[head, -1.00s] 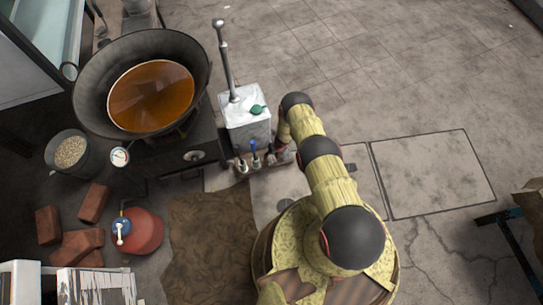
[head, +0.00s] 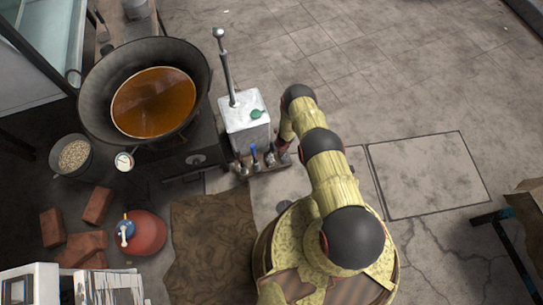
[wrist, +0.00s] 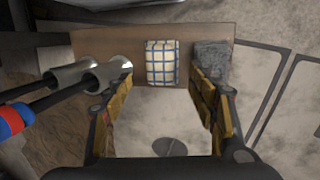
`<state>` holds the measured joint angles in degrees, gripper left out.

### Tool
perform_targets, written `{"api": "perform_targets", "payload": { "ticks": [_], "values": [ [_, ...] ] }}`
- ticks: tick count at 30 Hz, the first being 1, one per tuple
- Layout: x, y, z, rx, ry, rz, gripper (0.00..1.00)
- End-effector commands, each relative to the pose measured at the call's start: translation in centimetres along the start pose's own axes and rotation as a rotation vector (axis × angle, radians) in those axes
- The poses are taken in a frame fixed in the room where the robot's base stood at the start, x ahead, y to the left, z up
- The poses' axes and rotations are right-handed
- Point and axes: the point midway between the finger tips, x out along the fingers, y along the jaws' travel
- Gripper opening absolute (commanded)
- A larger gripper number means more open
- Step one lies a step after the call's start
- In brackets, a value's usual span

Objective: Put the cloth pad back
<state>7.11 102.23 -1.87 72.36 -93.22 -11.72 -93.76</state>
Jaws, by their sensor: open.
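The cloth pad (wrist: 161,60), white with blue checked lines, rests on a brown wooden board (wrist: 110,38) in the wrist view. My gripper (wrist: 162,80) is open, with one finger to each side of the pad's near end. No contact between the fingers and the pad can be made out. I cannot tell the height of the fingertips above it. In the head view my gripper (head: 279,148) is small beside the metal canister, mostly hidden by my arm, and the pad cannot be made out.
Two metal cylinders (wrist: 75,74) on dark handles lie left of the pad, and a grey block (wrist: 211,60) sits close on its right. A metal canister (head: 246,126) stands beside a large pan (head: 95,105) of orange liquid. Open paving (head: 430,80) lies to the right.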

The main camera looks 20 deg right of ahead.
Motion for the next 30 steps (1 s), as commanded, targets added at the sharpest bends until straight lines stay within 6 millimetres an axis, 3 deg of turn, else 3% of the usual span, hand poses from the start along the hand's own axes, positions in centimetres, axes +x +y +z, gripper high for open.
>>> {"api": "perform_targets", "payload": {
  "ticks": [1,3,12,14,17,20,24,30],
  "values": [
    [-1.6,0.1,0.1,0.002,0.000,0.000,0.58],
    [-2.8,0.1,0.1,0.002,0.001,0.000,0.58],
    [-5.7,0.0,0.1,0.002,0.000,-0.001,0.58],
    [-6.3,-0.1,0.7,0.012,-0.006,-0.005,0.58],
    [-8.5,-0.4,3.2,0.060,-0.035,-0.028,0.58],
    [-12.6,-0.8,7.5,0.157,-0.085,-0.066,0.58],
    [-20.2,-1.4,13.5,0.342,-0.170,-0.121,0.58],
    [-31.7,-1.3,19.7,0.615,-0.294,-0.169,0.58]
  ]
}}
